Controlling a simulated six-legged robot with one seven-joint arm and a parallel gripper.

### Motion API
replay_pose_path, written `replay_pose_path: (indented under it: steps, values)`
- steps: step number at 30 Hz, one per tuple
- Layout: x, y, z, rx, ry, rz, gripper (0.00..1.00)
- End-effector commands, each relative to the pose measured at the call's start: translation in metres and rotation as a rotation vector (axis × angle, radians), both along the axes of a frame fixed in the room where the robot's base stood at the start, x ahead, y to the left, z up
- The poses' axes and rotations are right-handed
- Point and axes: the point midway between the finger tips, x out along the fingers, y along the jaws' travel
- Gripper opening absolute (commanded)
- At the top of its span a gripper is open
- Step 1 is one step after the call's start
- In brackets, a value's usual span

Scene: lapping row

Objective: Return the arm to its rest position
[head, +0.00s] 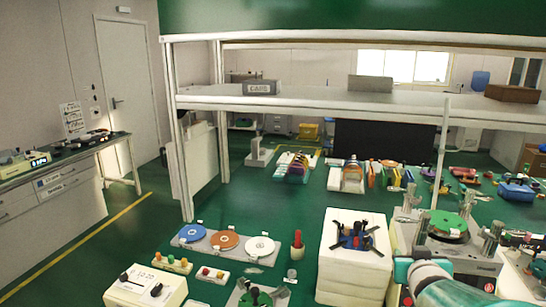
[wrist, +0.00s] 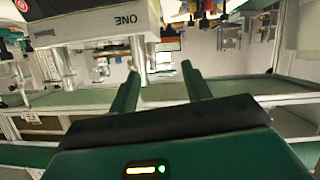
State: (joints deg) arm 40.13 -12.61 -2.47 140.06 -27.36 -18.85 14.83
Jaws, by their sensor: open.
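My arm (head: 432,284), teal and white, enters the head view at the lower right, low in front of the machine with the green disc. Its end is cut off or hidden there, so my gripper does not show clearly in that view. In the wrist view my gripper (wrist: 160,71) shows two dark green fingers spread apart, with nothing held between them. The wrist picture looks upside down. A pale machine body marked "ONE" (wrist: 95,22) lies beyond the left finger; I cannot tell the exact gap.
A lapping machine with a green disc (head: 443,226) and metal posts stands close beside my arm. A white block with a dark blue clamp (head: 355,236) stands left of it. Blue, orange and white discs (head: 226,240) lie on a plate farther left. A white shelf (head: 330,101) spans above the bench.

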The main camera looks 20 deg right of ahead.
Motion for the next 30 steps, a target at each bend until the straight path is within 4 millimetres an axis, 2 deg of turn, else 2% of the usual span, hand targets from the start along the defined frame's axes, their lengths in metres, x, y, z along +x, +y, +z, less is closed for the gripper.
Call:
replay_pose_path:
  steps: [1, 3, 8, 12, 16, 18, 21, 28, 30]
  values:
    - [0.005, 0.027, 0.006, 0.015, 0.036, 0.022, 0.48]
    - [0.006, 0.060, 0.007, 0.049, 0.101, 0.045, 0.48]
    - [-0.009, 0.144, 0.006, 0.140, 0.265, 0.133, 0.48]
    - [-0.041, 0.219, 0.002, 0.216, 0.424, 0.254, 0.48]
    - [-0.078, 0.274, -0.001, 0.272, 0.559, 0.375, 0.48]
    - [-0.095, 0.293, -0.003, 0.289, 0.615, 0.423, 0.48]
    - [-0.109, 0.306, -0.004, 0.303, 0.660, 0.461, 0.48]
    - [-0.112, 0.308, -0.005, 0.307, 0.673, 0.468, 0.48]
    - [-0.112, 0.308, -0.005, 0.307, 0.673, 0.468, 0.36]
